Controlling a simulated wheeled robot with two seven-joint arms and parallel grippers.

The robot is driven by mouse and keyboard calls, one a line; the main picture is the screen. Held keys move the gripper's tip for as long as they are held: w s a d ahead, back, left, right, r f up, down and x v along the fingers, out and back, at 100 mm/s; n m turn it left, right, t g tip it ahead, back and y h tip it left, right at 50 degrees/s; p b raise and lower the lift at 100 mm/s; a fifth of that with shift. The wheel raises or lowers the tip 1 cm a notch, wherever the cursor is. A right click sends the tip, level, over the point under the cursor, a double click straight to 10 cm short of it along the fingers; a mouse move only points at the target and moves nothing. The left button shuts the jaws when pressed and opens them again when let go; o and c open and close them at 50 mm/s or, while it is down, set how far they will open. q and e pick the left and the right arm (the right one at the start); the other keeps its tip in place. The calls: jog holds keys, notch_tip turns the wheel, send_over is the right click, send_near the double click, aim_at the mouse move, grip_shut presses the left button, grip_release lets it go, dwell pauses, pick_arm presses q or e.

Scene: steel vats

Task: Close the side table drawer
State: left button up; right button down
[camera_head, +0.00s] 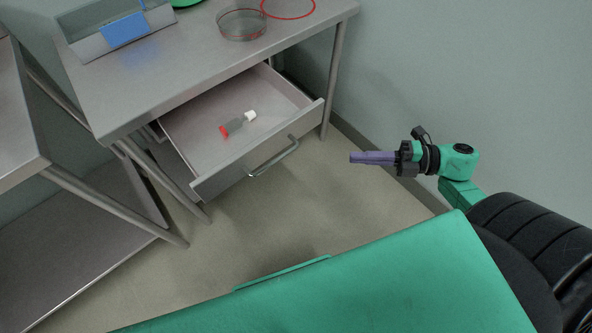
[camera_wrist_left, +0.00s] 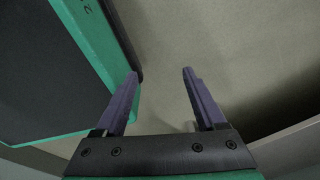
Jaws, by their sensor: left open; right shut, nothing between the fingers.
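The side table (camera_head: 190,62) is grey steel and stands at the top of the head view. Its drawer (camera_head: 228,163) is pulled out, with a metal bar handle (camera_head: 274,158) on the front panel. A small grey, red and white item (camera_head: 238,124) lies inside it. My right gripper (camera_head: 352,158) is shut and empty, to the right of the drawer front and apart from it. My left gripper (camera_wrist_left: 160,72) shows only in the left wrist view, open, with nothing between its purple fingers and floor beyond them.
On the tabletop are a clear round dish (camera_head: 241,24), a red ring (camera_head: 289,6) and a grey holder with a blue panel (camera_head: 124,30). Another steel table (camera_head: 18,115) stands at the left. A wall (camera_head: 450,80) is at the right. Floor (camera_head: 290,215) before the drawer is clear.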

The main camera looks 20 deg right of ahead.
pick_arm(q)
jog(key=shift+w+d+r+p, duration=0.1)
jog(key=shift+d+r+p, duration=0.2)
jog(key=shift+d, duration=0.3)
pick_arm(e)
jog(key=w+a+f+g, duration=0.1)
jog(key=w+a+f, duration=0.1)
jog(key=w+a, duration=0.4)
jog(key=a, duration=0.4)
jog(key=shift+w+a+n+y, duration=0.3)
jog(key=shift+a+n, duration=0.1)
pick_arm(q)
jog(key=shift+f, duration=0.1)
pick_arm(e)
jog(key=shift+w, duration=0.1)
